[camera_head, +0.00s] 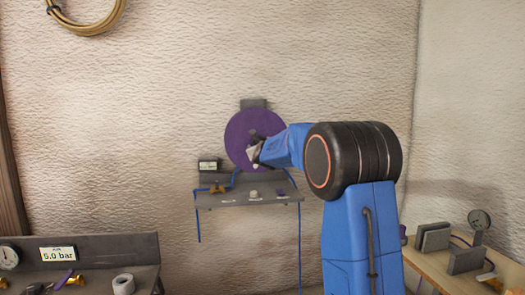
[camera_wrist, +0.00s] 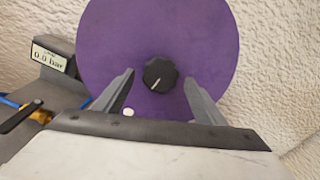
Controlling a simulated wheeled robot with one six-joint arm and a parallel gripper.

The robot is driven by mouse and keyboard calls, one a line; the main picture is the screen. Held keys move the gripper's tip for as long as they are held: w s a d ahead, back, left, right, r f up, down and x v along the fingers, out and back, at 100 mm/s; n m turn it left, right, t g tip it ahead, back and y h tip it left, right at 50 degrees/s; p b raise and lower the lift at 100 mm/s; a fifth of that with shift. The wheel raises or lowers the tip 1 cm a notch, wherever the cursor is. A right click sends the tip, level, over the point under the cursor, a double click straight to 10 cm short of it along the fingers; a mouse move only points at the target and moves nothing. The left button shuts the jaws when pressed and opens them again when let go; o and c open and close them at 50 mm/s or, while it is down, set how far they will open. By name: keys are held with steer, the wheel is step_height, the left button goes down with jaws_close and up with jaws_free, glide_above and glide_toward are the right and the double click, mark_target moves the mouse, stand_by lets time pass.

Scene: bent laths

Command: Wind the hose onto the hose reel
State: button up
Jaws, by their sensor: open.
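The hose reel shows as a purple disc (camera_head: 241,127) on a wall mount above a small grey shelf. In the wrist view the disc (camera_wrist: 160,25) fills the upper middle, with a black knob (camera_wrist: 160,75) bearing a pale mark. A blue hose (camera_head: 299,240) hangs down from the shelf's right side; another blue length (camera_head: 197,220) hangs at its left. My gripper (camera_wrist: 159,80) is open, with one finger on each side of the knob in the picture. Contact with the knob cannot be told. My gripper (camera_head: 255,153) partly covers the disc's lower right in the head view.
The grey shelf (camera_head: 225,201) carries a display box (camera_head: 209,165), reading 0.0 bar in the wrist view, and a brass fitting (camera_head: 217,188). A bench (camera_head: 110,245) stands lower left, a wooden table (camera_head: 425,262) lower right. A coiled hose (camera_head: 85,28) hangs upper left.

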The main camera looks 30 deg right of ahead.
steer(key=v, duration=1.4)
steer(key=shift+a, duration=0.1)
